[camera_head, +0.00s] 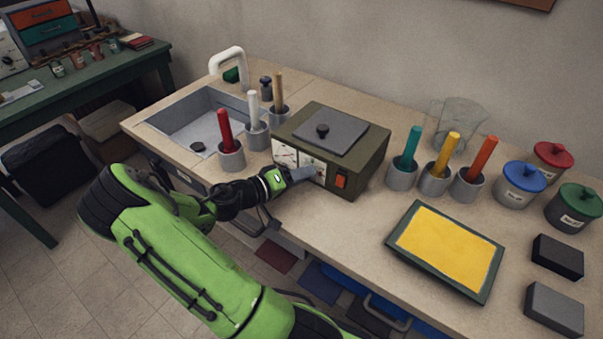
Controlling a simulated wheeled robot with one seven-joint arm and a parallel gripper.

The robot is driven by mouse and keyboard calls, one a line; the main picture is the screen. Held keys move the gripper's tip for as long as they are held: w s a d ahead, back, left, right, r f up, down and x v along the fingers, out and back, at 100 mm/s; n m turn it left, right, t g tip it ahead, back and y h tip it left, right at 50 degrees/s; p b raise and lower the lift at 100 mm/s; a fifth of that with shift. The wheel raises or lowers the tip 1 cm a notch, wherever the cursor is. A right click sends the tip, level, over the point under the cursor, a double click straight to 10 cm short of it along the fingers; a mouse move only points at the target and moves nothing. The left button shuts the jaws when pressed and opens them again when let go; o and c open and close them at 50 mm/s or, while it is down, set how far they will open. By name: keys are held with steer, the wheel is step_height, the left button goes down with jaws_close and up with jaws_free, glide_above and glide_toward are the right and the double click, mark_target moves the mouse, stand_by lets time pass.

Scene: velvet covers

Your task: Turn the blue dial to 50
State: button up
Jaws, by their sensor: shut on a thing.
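An olive-green box (355,164) stands on the beige worktop, with pale dial panels (284,156) and an orange switch (341,181) on its front. My gripper (311,172) reaches the front of this box from the left and is shut on the dial there. The gripper hides the dial almost fully, so I cannot make out its blue colour, its pointer or the number it stands at. The scale marks on the panels are too small to read.
Metal cups with red, white and tan rods stand left of the box, by the sink (205,122). Cups with teal, yellow and orange rods stand right of it. A yellow tray (413,262) lies at the front right, near lidded jars and dark blocks.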

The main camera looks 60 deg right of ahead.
steer(key=shift+n+g, duration=0.3)
steer(key=shift+n, duration=0.6)
steer(key=shift+w+f+h, duration=0.1)
steer(key=shift+h, duration=0.2)
steer(key=o, duration=1.1)
steer(key=shift+c, duration=0.2)
steer(key=p+v, duration=0.2)
steer(key=v, duration=1.3)
steer(key=shift+w+a+p, duration=0.25)
steer(key=shift+a+p, duration=0.05)
steer(key=shift+p, duration=0.05)
